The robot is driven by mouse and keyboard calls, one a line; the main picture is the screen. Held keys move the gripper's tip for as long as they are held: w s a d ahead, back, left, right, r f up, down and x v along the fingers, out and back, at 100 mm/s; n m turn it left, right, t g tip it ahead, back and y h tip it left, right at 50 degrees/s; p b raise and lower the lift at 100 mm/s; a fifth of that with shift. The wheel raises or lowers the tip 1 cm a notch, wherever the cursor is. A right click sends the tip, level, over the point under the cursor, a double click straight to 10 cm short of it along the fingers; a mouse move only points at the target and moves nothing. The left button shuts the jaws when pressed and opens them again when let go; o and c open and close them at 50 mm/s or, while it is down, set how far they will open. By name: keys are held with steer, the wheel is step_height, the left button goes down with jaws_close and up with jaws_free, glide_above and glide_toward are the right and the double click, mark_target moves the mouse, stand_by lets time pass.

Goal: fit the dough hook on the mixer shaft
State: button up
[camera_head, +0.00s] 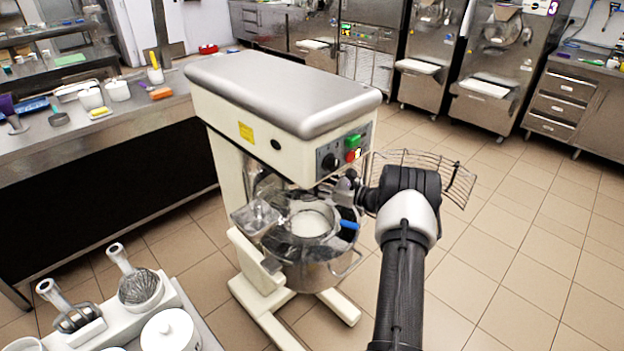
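The mixer (290,95) is a tall cream machine with a grey top, standing in the middle of the view. Its steel bowl (310,270) sits below the head, with a clear guard and pale contents. The mixer shaft under the head is hidden. My arm reaches in from the lower right. My gripper (346,188) is at the right underside of the mixer head, above the bowl, small and partly hidden by my wrist. I cannot make out its fingers or whether it holds anything. I cannot make out the dough hook.
A wire guard (435,172) sticks out right of the mixer, behind my wrist. A whisk (140,288) and another mixing tool (72,312) lie on a white rack at the lower left. A steel counter (120,125) stands left. The tiled floor at right is clear.

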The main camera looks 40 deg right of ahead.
steer(key=v, duration=1.2)
